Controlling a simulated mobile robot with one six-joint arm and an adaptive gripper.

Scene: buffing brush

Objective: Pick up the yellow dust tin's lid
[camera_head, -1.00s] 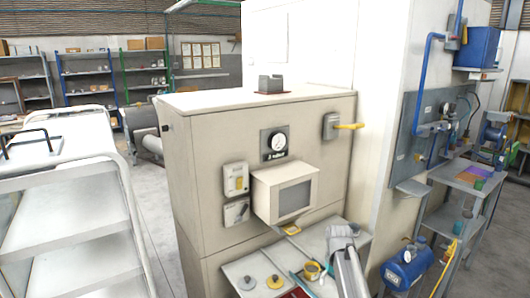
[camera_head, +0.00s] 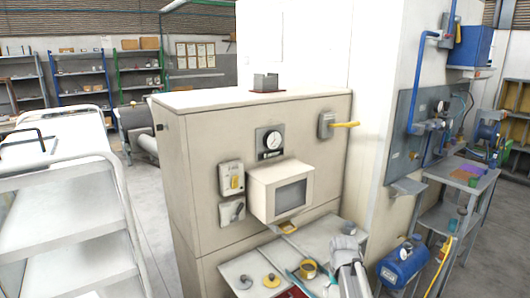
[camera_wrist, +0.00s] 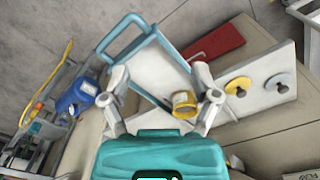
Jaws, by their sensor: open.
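A small yellow tin (camera_head: 309,269) stands on the white shelf, its rim yellow; in the wrist view the tin (camera_wrist: 185,104) is beside the right finger. A yellow disc with a dark knob-like centre (camera_head: 271,281), possibly the lid, lies on the shelf to the left. In the wrist view the yellow disc (camera_wrist: 280,88) is right of my fingers, clear of them. A similar grey disc (camera_wrist: 238,87) lies beside it. My gripper (camera_wrist: 160,78) is open and empty over the shelf; it also shows in the head view (camera_head: 344,246), right of the tin.
The shelf (camera_head: 240,265) projects from a beige cabinet (camera_head: 200,160). A light-blue frame (camera_wrist: 122,36) and a red flat piece (camera_wrist: 214,43) lie near the tin. A blue tank (camera_head: 403,265) stands at the right. An overhanging box (camera_head: 281,191) is above the shelf.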

